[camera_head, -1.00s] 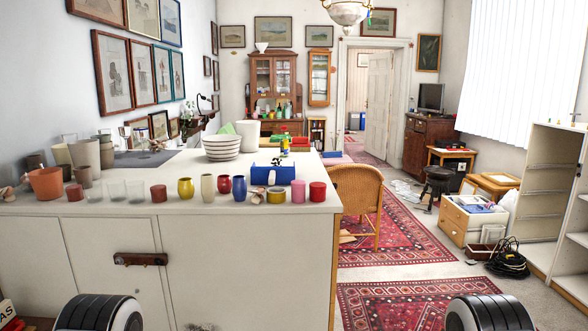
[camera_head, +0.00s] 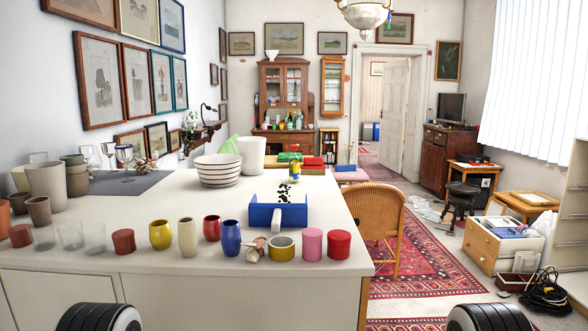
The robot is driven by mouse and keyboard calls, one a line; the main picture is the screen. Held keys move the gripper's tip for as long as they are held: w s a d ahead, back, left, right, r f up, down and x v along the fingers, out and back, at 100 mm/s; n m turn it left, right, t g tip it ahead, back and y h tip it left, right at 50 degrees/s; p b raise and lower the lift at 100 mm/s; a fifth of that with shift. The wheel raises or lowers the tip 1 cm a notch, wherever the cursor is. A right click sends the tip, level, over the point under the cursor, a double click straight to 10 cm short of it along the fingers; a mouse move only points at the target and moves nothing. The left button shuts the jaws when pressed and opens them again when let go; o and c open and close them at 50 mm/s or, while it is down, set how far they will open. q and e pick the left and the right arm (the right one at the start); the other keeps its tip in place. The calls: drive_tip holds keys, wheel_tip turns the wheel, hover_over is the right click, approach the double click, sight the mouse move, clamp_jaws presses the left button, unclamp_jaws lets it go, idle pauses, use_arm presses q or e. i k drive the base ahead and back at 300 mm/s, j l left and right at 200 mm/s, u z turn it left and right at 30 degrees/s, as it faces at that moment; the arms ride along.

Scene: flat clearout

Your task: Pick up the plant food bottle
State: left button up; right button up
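A small upright bottle-like thing (camera_head: 294,170) in green and yellow stands on the white counter (camera_head: 150,207), behind the blue open box (camera_head: 260,214). It may be the plant food bottle, but it is too small for me to read a label. Other small bottles (camera_head: 298,121) stand far off on the wooden cabinet, also too small to identify. Neither of my grippers shows; only dark rounded parts of my arms appear at the bottom edge.
Along the counter's front edge stand several cups and vases, including a yellow vase (camera_head: 160,235) and a red cup (camera_head: 339,244). A striped bowl stack (camera_head: 218,171) and a white pot (camera_head: 251,154) stand farther back. A wicker chair (camera_head: 372,215) is right of the counter. A patterned rug lies on the floor.

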sight(293, 160)
drive_tip(key=i+l+z, duration=0.15)
drive_tip(key=l+z, duration=0.3)
drive_tip(key=i+l+z, duration=0.2)
drive_tip(key=z, duration=0.3)
drive_tip(key=i+l+z, duration=0.25)
drive_tip(key=z, duration=0.2)
drive_tip(key=i+l+z, duration=0.1)
drive_tip(key=i+z, duration=0.2)
drive_tip(key=z, duration=0.2)
